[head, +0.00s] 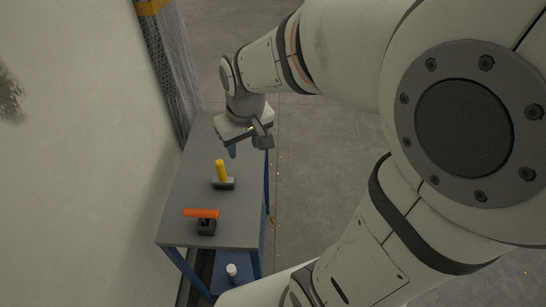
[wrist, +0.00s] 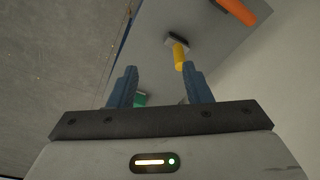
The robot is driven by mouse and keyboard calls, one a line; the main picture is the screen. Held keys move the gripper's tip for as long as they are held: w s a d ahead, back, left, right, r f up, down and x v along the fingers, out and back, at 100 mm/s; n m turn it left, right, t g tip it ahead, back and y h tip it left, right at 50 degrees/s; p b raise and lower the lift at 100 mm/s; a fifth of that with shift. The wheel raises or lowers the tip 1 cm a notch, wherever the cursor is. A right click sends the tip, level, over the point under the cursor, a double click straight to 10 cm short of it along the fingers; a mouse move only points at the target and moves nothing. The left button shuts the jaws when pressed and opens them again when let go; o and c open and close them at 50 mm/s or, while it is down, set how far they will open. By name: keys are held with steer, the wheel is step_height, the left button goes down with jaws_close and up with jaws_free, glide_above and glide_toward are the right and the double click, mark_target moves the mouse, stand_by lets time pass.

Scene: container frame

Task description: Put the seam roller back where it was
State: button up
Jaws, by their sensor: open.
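My gripper (head: 234,152) is over the far end of the grey table, open, with its two blue fingers apart in the wrist view (wrist: 160,72). I cannot tell for sure which tool is the seam roller. A tool with a yellow handle (head: 220,170) and a dark base stands upright mid-table, in front of my gripper; it also shows beyond the fingertips in the wrist view (wrist: 179,55). A tool with an orange handle (head: 201,213) on a dark block is nearer. A small green thing (wrist: 140,98) shows between the fingers, mostly hidden by my gripper.
The grey table (head: 180,205) has blue legs and stands beside a pale wall (head: 90,150) at left. A white bottle-like thing (head: 232,270) is below the tabletop. A grey mesh-like column (head: 172,70) rises behind the table. Open floor (head: 320,180) lies at right.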

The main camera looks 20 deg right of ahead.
steer(key=s+d+r+m, duration=0.2)
steer(key=s+d+r, duration=0.1)
steer(key=s, duration=0.7)
steer(key=shift+d+t, duration=0.4)
steer(key=shift+d, duration=0.3)
steer(key=shift+s+r, duration=0.1)
steer(key=shift+s, duration=0.1)
